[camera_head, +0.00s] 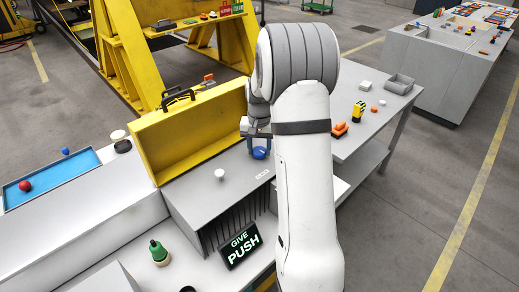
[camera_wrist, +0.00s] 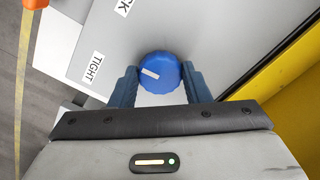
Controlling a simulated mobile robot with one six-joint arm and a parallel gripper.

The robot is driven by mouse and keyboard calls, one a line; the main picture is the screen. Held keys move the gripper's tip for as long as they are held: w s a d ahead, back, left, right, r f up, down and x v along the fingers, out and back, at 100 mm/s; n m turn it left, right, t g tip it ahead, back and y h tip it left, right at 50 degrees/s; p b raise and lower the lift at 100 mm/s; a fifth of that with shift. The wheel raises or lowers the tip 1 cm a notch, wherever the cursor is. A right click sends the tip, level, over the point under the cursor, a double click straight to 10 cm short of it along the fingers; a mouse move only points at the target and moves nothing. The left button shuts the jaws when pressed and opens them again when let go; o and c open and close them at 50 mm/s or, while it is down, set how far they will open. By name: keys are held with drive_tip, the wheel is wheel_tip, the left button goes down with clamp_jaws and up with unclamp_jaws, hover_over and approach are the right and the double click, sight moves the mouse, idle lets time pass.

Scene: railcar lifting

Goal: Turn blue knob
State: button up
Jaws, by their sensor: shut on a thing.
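The blue knob (camera_wrist: 161,73) is round with a scalloped edge and a white mark that points to the left in the wrist view. It sits on a grey panel (camera_wrist: 205,30). My gripper (camera_wrist: 160,85) has one dark blue finger on each side of the knob and is shut on it. In the head view the knob (camera_head: 260,153) shows below my gripper (camera_head: 259,146), on the grey box in front of the yellow lid. A label reading TIGHT (camera_wrist: 92,67) is left of the knob in the wrist view. A second label (camera_wrist: 124,7) is partly cut off.
A yellow lid (camera_head: 196,128) stands behind the panel. A white knob (camera_head: 220,174) and a GIVE PUSH sign (camera_head: 240,245) are nearby. A blue tray (camera_head: 55,177) with a red ball lies left. A side table (camera_head: 375,115) holds several small parts.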

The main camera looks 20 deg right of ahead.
sight(259, 151)
drive_tip(key=shift+m, duration=0.5)
drive_tip(key=o, duration=1)
drive_tip(key=shift+r+b, duration=0.65)
drive_tip(key=shift+r, duration=3.25)
drive_tip(key=shift+a, duration=0.1)
